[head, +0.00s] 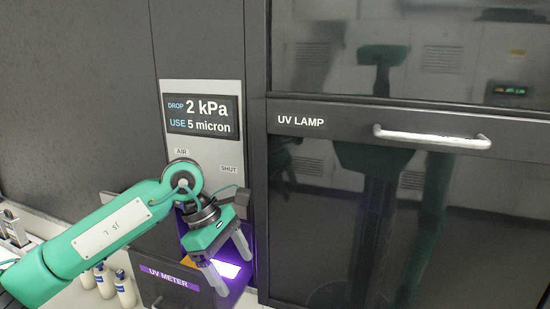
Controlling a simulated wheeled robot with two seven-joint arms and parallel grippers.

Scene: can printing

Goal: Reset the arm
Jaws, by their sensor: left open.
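My left arm comes in from the left edge, green with a dark wrist. Its gripper (232,278) is open, its two grey fingers pointing down and to the right, with nothing seen between them. It is in front of the dark machine's lower opening, close to a purple-lit area and the box labelled UV METER (172,284). Whether the fingers touch the box cannot be told. My right gripper is not in view.
A display panel (202,115) with AIR and SHUT labels stands above the arm. The UV LAMP door (400,200) with its metal handle (432,136) is at the right. Several white bottles (124,290) stand at the lower left, under my forearm.

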